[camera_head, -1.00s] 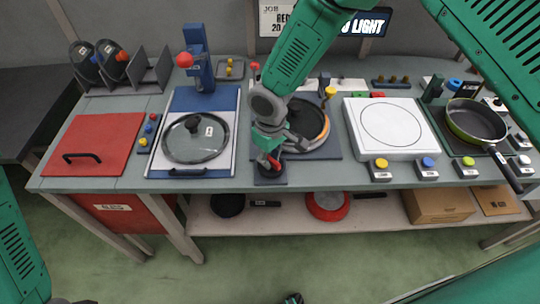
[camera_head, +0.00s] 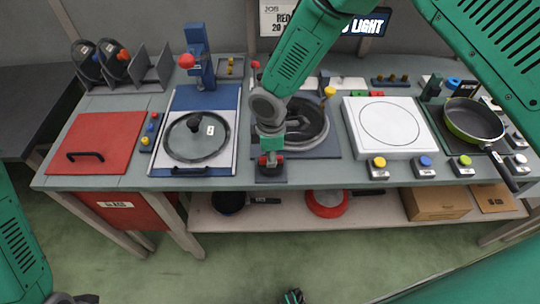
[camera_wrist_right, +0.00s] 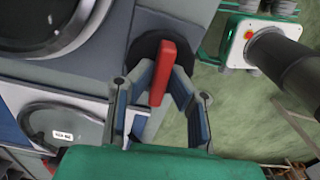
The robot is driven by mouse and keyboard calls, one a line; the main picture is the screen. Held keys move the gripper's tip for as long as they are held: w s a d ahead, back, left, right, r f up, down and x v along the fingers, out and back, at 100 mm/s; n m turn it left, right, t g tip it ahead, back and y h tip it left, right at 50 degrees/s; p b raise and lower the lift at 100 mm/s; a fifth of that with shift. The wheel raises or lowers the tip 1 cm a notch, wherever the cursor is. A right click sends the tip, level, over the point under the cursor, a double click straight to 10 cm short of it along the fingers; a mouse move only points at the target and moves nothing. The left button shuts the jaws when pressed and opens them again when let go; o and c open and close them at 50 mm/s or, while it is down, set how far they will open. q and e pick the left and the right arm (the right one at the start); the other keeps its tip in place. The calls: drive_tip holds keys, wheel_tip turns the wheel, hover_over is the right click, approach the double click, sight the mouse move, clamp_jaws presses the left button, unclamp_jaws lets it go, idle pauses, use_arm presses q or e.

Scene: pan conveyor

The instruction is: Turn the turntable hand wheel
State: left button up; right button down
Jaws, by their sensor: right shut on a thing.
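The turntable hand wheel (camera_wrist_right: 146,44) is a small dark disc with an upright red handle (camera_wrist_right: 162,72), at the bench's front edge. My right gripper (camera_head: 270,158) reaches down over it from above. In the right wrist view its two fingers stand either side of the red handle and are shut on it. In the head view the gripper hides most of the wheel. The turntable (camera_head: 318,124) is a dark round plate with a grey ring, just behind the wheel and partly covered by my right arm.
A glass lid (camera_head: 208,142) on a tray is to the left, beside a red panel (camera_head: 92,140). A white plate unit (camera_head: 405,138) and a green pan (camera_head: 474,119) are to the right. Buttons line the front edge. Pans and a box (camera_head: 436,205) sit on the lower shelf.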

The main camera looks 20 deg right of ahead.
drive_tip(key=shift+w+n, duration=0.1)
drive_tip(key=shift+n, duration=0.4)
drive_tip(key=shift+r, duration=0.1)
drive_tip(key=c, duration=1.6)
unclamp_jaws()
drive_tip(key=shift+o, duration=0.2)
drive_tip(key=shift+r, duration=0.4)
wheel_tip(320, 180, up, 11)
drive_tip(key=shift+w, duration=0.1)
